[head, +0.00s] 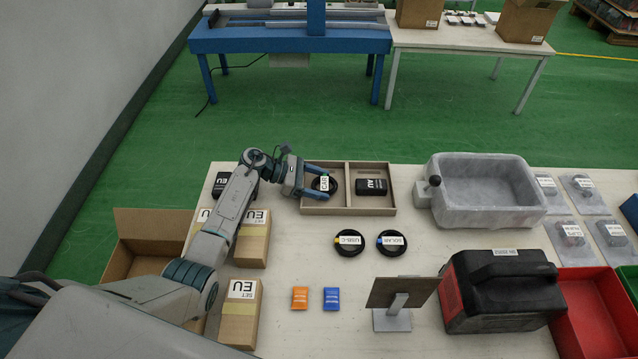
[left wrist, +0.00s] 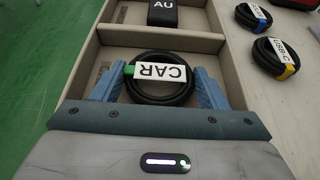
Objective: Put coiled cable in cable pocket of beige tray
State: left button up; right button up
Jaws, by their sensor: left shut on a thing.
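The beige tray (head: 346,209) has two pockets split by a divider. A black coiled cable with a white CAR label and a green tab (head: 324,184) is in the tray's left pocket. My left gripper (head: 318,183) reaches into that pocket from the left and is shut on this CAR cable. In the left wrist view the CAR cable (left wrist: 160,92) lies between the two blue fingers, low in the pocket; whether it rests on the floor I cannot tell. My right gripper is not in view.
Two more coiled cables, USB-C (head: 349,243) and another (head: 392,243), lie in front of the tray. A grey bin (head: 487,217) stands to its right. Orange (head: 299,298) and blue (head: 331,299) packets, a small stand (head: 400,293) and a black-red case (head: 503,290) are nearer.

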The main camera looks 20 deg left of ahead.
pick_arm(q)
jog(key=shift+f, duration=0.2)
jog(key=o, duration=1)
jog(key=shift+a+r, duration=0.15)
jog(key=shift+r, duration=0.15)
jog(key=b+v, duration=0.1)
jog(key=v, duration=1)
jog(key=shift+s+a+r, duration=0.1)
jog(key=shift+a, duration=0.15)
